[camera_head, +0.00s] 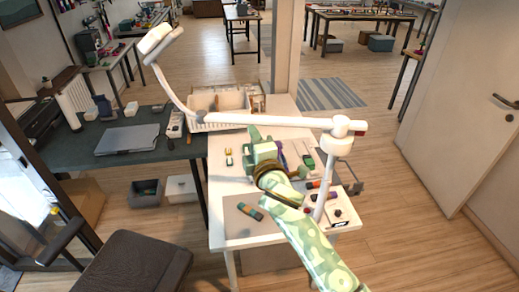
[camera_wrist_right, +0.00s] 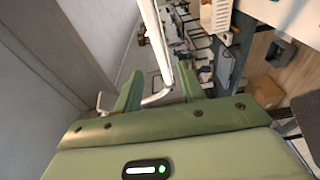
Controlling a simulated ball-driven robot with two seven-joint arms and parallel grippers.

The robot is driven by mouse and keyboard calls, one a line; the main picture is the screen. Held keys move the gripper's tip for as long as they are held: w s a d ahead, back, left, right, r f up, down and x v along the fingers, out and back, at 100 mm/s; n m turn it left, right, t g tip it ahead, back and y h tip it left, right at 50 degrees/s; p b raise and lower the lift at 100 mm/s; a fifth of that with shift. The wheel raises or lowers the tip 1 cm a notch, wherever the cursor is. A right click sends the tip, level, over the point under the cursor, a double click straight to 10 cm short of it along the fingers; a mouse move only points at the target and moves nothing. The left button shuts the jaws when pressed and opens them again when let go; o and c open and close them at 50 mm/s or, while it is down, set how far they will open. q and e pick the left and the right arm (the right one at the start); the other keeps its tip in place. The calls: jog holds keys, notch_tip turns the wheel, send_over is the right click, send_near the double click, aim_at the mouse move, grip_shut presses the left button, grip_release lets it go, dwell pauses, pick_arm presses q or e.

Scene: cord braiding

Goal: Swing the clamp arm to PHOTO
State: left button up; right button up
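The white clamp arm (camera_head: 265,120) runs left from a joint on an upright post (camera_head: 322,190), then bends up to a flat white head (camera_head: 158,38) at upper left. My right gripper (camera_head: 254,135) is pale green and sits just below the middle of the clamp arm in the head view, over the white table. In the right wrist view its two fingers (camera_wrist_right: 160,88) are apart, with a white bar (camera_wrist_right: 155,40) showing between them. I cannot tell whether they touch it. No PHOTO mark is readable. My left gripper is out of view.
The white table (camera_head: 222,180) holds a grey mat (camera_head: 240,228), small coloured items and a white basket (camera_head: 225,116). A dark desk (camera_head: 165,148) with a grey flat case (camera_head: 127,140) adjoins it at left. A dark stool (camera_head: 135,265) stands in front; floor is clear at right.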

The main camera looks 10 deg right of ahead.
jog(key=s, duration=0.5)
jog(key=shift+s+d, duration=0.1)
jog(key=shift+d, duration=0.3)
